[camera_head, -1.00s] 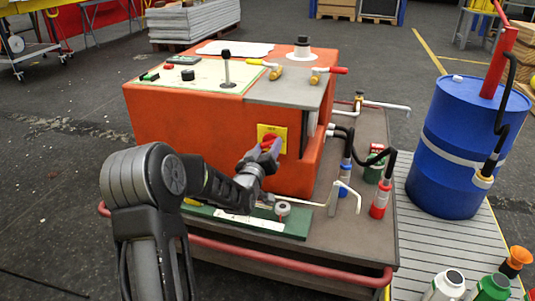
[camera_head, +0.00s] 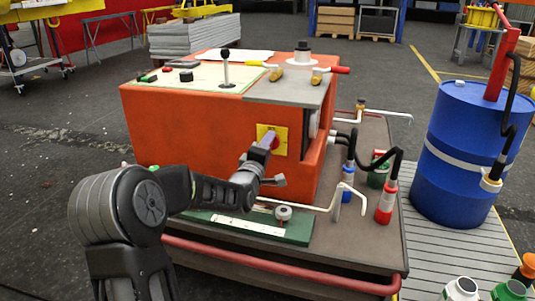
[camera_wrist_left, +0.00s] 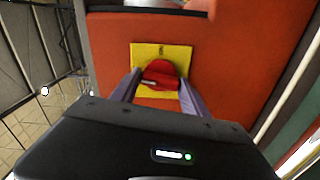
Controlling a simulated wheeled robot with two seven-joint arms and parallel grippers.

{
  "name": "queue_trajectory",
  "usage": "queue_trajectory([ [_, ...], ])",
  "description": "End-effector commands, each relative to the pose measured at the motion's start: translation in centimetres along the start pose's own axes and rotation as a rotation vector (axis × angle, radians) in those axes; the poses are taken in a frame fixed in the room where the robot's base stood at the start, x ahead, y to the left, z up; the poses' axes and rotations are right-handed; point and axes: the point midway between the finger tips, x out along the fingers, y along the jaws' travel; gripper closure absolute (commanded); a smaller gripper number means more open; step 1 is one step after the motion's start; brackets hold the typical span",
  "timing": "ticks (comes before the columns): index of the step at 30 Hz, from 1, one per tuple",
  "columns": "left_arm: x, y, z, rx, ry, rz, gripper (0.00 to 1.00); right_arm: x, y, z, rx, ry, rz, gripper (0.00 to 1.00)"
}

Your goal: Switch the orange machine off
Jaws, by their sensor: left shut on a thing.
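The orange machine (camera_head: 185,125) stands on a low cart. On its front is a yellow plate (camera_head: 282,132) with a red rotary switch (camera_head: 274,142). My left gripper (camera_head: 264,148) reaches the switch from the front and covers part of it. In the left wrist view, the red switch (camera_wrist_left: 160,73) sits between the two fingers, in front of the yellow plate (camera_wrist_left: 147,50). The left gripper is shut on the switch. My right gripper is not in view.
A green block (camera_head: 235,224) with a gauge lies on the cart below the plate. Red and blue bottles with hoses (camera_head: 386,203) stand right of the machine. A red rail (camera_head: 270,266) runs along the cart's front. A blue drum (camera_head: 455,150) stands farther right.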

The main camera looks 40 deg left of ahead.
Motion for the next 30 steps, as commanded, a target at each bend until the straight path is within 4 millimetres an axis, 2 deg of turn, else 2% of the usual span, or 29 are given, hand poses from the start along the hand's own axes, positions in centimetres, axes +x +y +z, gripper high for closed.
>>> queue_trajectory([
  [9,-0.01,-0.15,0.01,-0.158,0.000,-0.001,0.88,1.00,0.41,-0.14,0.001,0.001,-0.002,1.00],
  [25,0.00,-0.08,0.00,-0.191,0.000,-0.002,0.88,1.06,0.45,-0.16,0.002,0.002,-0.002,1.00],
  [26,0.00,-0.08,0.00,-0.191,0.000,-0.002,0.46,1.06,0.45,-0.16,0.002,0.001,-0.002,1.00],
  [30,0.00,-0.06,0.00,-0.190,0.000,-0.002,0.34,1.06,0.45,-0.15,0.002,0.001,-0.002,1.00],
])
